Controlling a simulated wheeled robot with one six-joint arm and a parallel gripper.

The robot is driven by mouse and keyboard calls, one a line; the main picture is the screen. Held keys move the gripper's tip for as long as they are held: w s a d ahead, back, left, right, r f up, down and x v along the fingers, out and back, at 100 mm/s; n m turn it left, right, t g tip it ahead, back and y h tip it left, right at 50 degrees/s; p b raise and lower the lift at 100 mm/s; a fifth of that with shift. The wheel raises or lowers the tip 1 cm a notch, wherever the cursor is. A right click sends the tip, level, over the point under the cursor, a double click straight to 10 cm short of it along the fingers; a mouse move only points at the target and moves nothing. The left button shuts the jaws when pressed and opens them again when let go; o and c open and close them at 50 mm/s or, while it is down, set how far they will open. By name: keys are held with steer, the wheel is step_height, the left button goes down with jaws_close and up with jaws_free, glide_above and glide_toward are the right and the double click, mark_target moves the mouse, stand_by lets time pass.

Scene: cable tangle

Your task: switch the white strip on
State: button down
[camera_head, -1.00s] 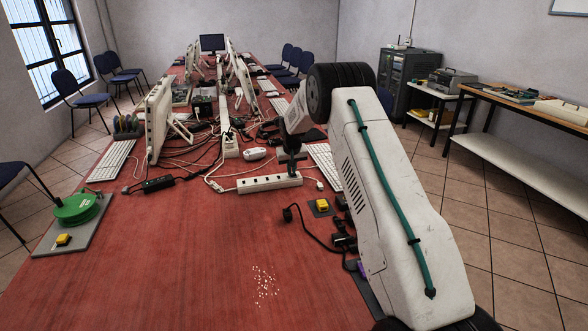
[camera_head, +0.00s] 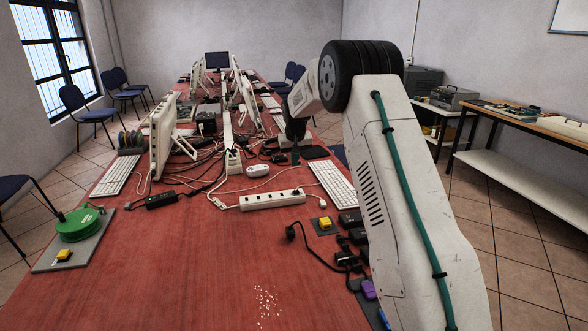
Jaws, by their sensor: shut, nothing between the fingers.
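The white strip (camera_head: 268,201) lies on the red table near the middle, with a row of sockets along its top and a small dark spot near its right end. Whether its switch is on or off is too small to tell. My gripper (camera_head: 295,158) is shut and empty. It points down beyond the strip's right end in the picture, apart from the strip. Its tips are small and dark against the clutter behind.
A white keyboard (camera_head: 333,184) lies right of the strip. A yellow button on a dark pad (camera_head: 325,223), black adapters (camera_head: 350,220) and a black cable lie in front of it. A white mouse (camera_head: 258,170) and tangled cables lie behind.

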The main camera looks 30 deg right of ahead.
mark_target(297, 192)
steer(key=shift+s+r, duration=0.1)
steer(key=shift+r, duration=0.15)
steer(key=x, duration=0.8)
steer(key=s+x, duration=0.1)
steer(key=x, duration=0.3)
steer(key=shift+d+f, duration=0.3)
steer(key=shift+f, duration=0.55)
